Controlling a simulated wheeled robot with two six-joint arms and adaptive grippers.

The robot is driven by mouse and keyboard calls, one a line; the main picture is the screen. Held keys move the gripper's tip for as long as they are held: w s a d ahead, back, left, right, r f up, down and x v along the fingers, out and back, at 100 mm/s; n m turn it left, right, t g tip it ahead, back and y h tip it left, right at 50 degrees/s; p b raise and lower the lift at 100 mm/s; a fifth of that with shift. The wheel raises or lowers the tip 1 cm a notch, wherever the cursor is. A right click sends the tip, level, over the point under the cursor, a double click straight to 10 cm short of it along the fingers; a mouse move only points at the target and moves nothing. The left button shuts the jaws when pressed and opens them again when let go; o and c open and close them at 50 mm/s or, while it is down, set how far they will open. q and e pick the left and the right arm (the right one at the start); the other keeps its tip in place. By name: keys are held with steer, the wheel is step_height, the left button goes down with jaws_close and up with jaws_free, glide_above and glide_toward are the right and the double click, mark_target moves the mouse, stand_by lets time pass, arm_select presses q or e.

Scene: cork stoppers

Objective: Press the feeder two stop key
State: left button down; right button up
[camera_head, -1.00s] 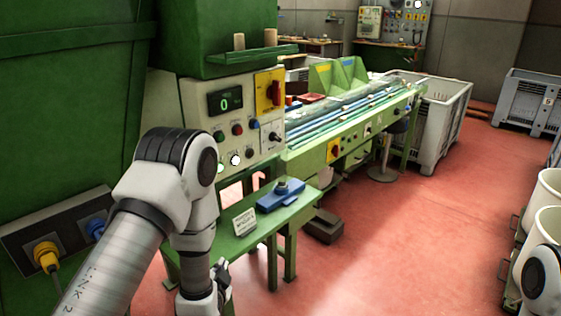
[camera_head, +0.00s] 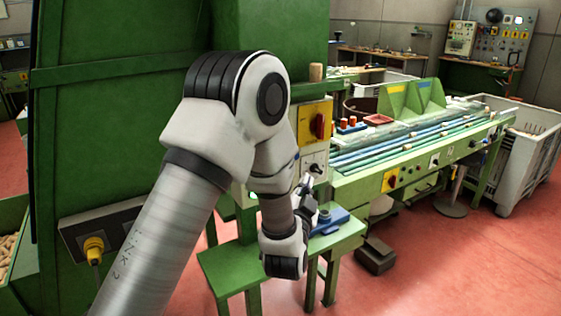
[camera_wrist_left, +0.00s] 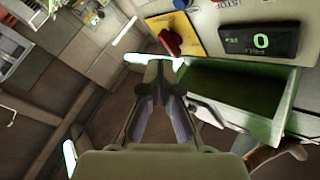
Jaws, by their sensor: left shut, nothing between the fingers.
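The control panel (camera_head: 313,165) on the green machine is mostly hidden behind my left arm in the head view. Its yellow plate with a red rotary switch (camera_head: 319,126) shows to the right of the arm. The buttons that showed earlier are covered, so I cannot pick out the feeder two stop key. My left gripper (camera_head: 304,188) is in front of the panel's lower right part, its fingers pointing up. In the left wrist view its shut, empty fingers (camera_wrist_left: 157,66) point toward the red switch (camera_wrist_left: 171,42); the panel's display (camera_wrist_left: 259,40) reads 0. Contact cannot be told. My right gripper is out of view.
A green bench (camera_head: 225,272) stands below the panel with a blue device (camera_head: 333,218) on it. A green conveyor table (camera_head: 420,165) runs off to the right. A yellow plug (camera_head: 94,246) sits in a socket box at left. The red floor (camera_head: 450,270) is open at front right.

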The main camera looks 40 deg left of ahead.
arm_select(q)
steer(key=w+a+p, duration=0.2)
steer(key=w+a, duration=0.1)
steer(key=a, duration=0.5)
steer(key=shift+a, duration=0.2)
steer(key=shift+d, duration=0.1)
stand_by(1.1)
steer(key=shift+w+a, duration=0.2)
steer(key=shift+a, duration=0.25)
steer(key=shift+w+a, duration=0.15)
steer(key=shift+a, duration=0.25)
stand_by(0.4)
steer(key=shift+d, duration=0.15)
steer(key=shift+s+d, duration=0.3)
steer(key=shift+d, duration=0.4)
